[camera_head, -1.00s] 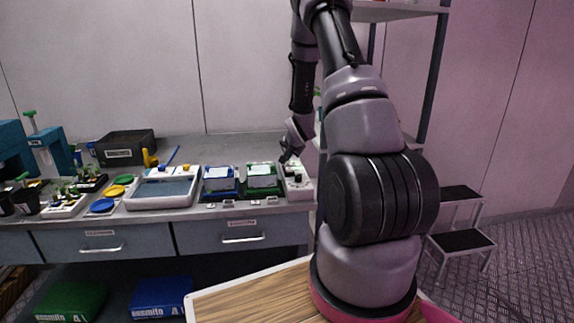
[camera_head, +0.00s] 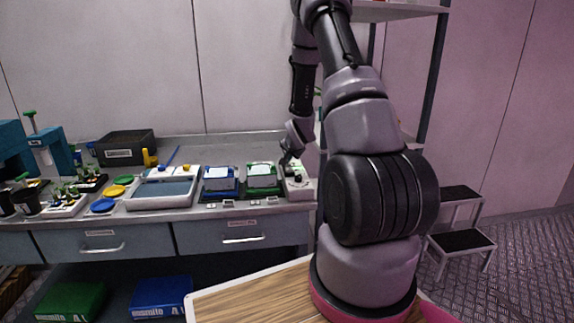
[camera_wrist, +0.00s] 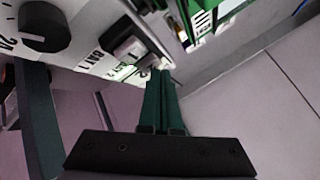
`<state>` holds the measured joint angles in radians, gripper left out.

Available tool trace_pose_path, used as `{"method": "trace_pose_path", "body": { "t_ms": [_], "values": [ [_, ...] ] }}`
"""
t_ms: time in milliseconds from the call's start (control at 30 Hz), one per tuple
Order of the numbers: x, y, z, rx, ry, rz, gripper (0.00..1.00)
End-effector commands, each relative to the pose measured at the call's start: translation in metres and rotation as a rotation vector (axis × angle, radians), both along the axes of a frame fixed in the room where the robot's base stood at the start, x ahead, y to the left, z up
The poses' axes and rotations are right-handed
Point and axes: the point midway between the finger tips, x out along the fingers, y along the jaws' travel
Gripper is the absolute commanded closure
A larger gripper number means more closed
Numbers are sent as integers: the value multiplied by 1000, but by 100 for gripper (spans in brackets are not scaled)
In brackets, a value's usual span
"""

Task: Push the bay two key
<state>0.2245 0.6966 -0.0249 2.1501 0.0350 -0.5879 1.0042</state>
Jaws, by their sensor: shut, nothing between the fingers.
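A white control box (camera_head: 298,186) stands at the right end of the bench. In the wrist view its pale panel (camera_wrist: 85,52) carries printed lettering that includes "BAY", a black round knob (camera_wrist: 45,27) and a dark raised key (camera_wrist: 124,46). A second, pale key (camera_wrist: 150,61) shows in part right by my fingertips; I cannot clearly read its label. My gripper (camera_wrist: 164,74) has its green fingers together and empty, with the tips at this key; I cannot tell whether they touch it. In the head view my gripper (camera_head: 286,160) is low over the box.
A green tray (camera_head: 263,178) and a blue tray (camera_head: 220,182) stand just left of the box. A shallow white tray (camera_head: 162,190) and a black bin (camera_head: 126,148) are farther left. A shelf post (camera_head: 434,80) rises behind my arm at right.

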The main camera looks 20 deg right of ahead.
Motion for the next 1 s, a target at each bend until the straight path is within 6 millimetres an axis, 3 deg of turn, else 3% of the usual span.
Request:
{"method": "trace_pose_path", "body": {
  "t_ms": [500, 1000],
  "values": [
    [0, 0, -3, 0, -1, 1, 100],
    [0, 1, 9, 1, 0, 1, 100]
  ]
}}
